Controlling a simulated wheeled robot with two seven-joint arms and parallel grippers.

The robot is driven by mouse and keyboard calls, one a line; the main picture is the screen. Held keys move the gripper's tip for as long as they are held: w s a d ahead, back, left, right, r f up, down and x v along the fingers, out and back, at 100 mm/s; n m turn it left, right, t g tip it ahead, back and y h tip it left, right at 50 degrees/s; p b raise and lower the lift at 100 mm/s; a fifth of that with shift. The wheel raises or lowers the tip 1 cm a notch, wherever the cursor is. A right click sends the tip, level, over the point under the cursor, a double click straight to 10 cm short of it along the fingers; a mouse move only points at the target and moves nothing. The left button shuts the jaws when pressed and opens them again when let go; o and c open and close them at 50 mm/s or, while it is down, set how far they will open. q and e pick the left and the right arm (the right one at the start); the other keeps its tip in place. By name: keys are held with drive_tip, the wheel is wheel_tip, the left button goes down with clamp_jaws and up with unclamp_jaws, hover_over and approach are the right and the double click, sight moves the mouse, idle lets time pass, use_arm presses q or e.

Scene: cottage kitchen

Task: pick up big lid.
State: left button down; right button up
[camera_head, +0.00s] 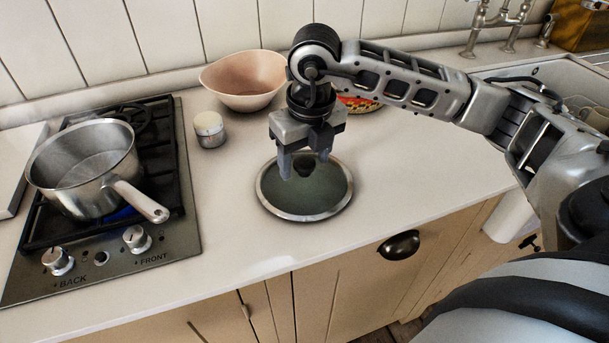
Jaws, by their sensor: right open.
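The big lid (316,197) lies flat on the white counter, a round dark green glass disc with a metal rim and a dark knob (304,166) in its middle. My right gripper (305,172) points down over the lid, its two fingers apart on either side of the knob. I cannot tell whether the fingers touch the knob or the glass. The gripper hides the lid's far part. My left gripper does not show.
A steel pot (84,167) stands on the hob (150,190) at the left, its handle pointing toward the front right. A small white-topped jar (209,129) and a pinkish bowl (247,79) stand behind the lid. The counter (228,236) around the lid's front is clear.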

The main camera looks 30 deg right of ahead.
drive_tip(key=shift+f, duration=0.15)
drive_tip(key=shift+c, duration=0.3)
clamp_jaws()
